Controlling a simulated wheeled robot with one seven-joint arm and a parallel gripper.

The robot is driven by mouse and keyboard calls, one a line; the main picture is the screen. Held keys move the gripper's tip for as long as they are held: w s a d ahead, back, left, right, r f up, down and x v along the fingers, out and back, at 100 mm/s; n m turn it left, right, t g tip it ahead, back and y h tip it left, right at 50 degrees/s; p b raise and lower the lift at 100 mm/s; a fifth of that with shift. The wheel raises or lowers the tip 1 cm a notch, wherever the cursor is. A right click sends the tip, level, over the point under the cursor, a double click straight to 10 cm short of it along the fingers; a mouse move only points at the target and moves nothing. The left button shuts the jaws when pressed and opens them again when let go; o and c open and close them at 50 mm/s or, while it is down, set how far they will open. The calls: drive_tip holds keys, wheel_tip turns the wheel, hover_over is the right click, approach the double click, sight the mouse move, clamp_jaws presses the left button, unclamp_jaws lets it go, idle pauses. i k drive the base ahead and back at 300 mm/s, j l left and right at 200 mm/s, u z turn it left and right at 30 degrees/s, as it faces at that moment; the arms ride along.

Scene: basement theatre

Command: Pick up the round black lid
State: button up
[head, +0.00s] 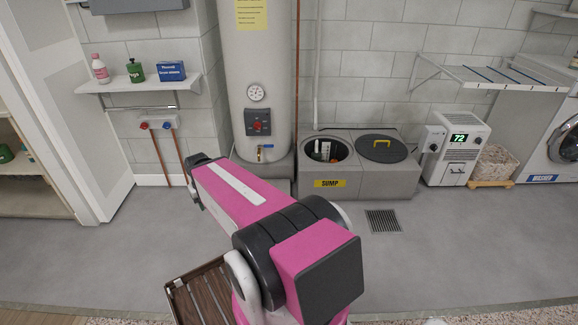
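The round black lid (381,152) lies on the right part of the grey sump box (365,184), near the back wall. My pink arm reaches from the bottom middle toward the upper left, well left of the lid. A dark joint shows at its far end, but I cannot make out my gripper or its fingers.
A tall tank (257,60) stands left of the sump box. A dehumidifier (455,148) and a basket (495,163) stand to its right. A floor drain (383,220) lies in front. A slatted wooden piece (203,295) is at the lower left. The right floor is clear.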

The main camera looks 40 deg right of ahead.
sight(379, 148)
drive_tip(key=z, duration=2.1)
drive_tip(key=i+z, duration=0.3)
drive_tip(key=i, duration=0.2)
drive_tip(key=i+j+z, duration=0.1)
drive_tip(key=i+z, duration=0.15)
drive_tip(key=i, duration=0.3)
drive_tip(key=i+j+z, duration=0.3)
drive_tip(key=i, duration=0.2)
drive_tip(key=i+j+z, duration=0.3)
drive_tip(key=i, duration=0.2)
drive_tip(key=k+l, duration=0.15)
drive_tip(key=l+u, duration=0.05)
drive_tip(key=l, duration=0.05)
